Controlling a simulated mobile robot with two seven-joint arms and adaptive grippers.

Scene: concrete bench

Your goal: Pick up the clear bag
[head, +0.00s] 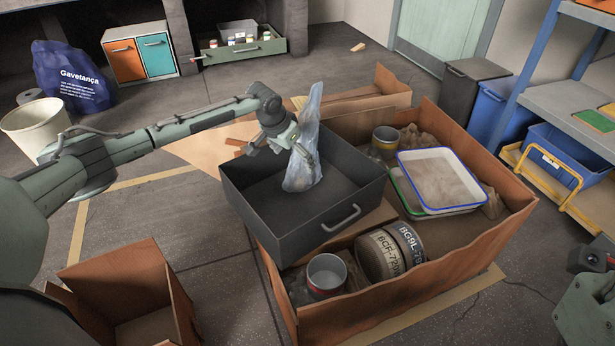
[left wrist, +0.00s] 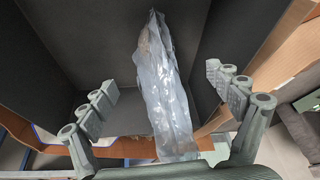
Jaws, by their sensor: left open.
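The clear bag (head: 303,172) is a tall, crinkled, pale see-through bag standing upright inside a dark grey drawer (head: 285,228). My left gripper (head: 282,143) is over the drawer's back left part, right by the bag's upper half. In the left wrist view, the bag (left wrist: 165,90) runs lengthwise between the fingers. The gripper (left wrist: 160,88) is open, with a visible gap on both sides of the bag. The gripper hides a little of the bag's left side in the head view. My right gripper's fingers do not show.
The drawer rests on a large cardboard box (head: 440,275) holding white trays (head: 440,180), cans and round labelled containers (head: 380,258). A smaller open cardboard box (head: 120,290) stands at front left. A white bin (head: 35,125) and blue bag (head: 72,78) stand further left.

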